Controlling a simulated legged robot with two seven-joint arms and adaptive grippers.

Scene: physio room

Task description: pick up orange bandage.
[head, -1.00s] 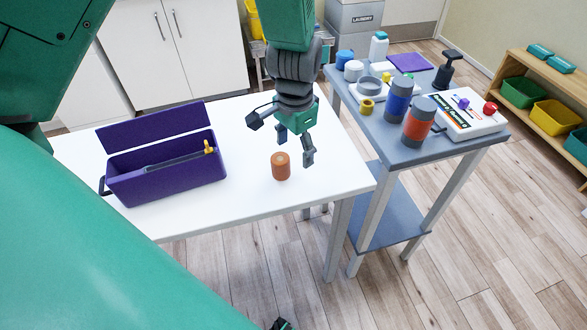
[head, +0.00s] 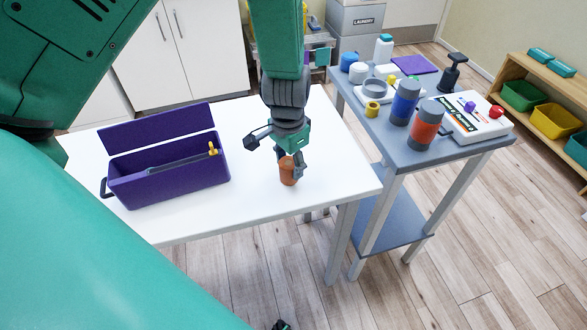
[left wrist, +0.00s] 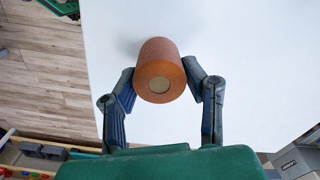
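The orange bandage (head: 288,172) is a short upright roll on the white table (head: 235,205), near its right front part. My left gripper (head: 290,160) is down at the roll, with a finger on either side. In the left wrist view the roll (left wrist: 160,65) sits between the two fingertips of my left gripper (left wrist: 159,74), which appear to touch its sides. The gripper looks shut on the roll. The roll shows no clear gap from the table. My right gripper is not clearly in view.
An open purple box (head: 170,185) stands left on the table. A grey side table (head: 400,152) at the right holds blue and orange cylinders (head: 425,124), a white device (head: 480,120) and several small containers. White table space lies between box and roll.

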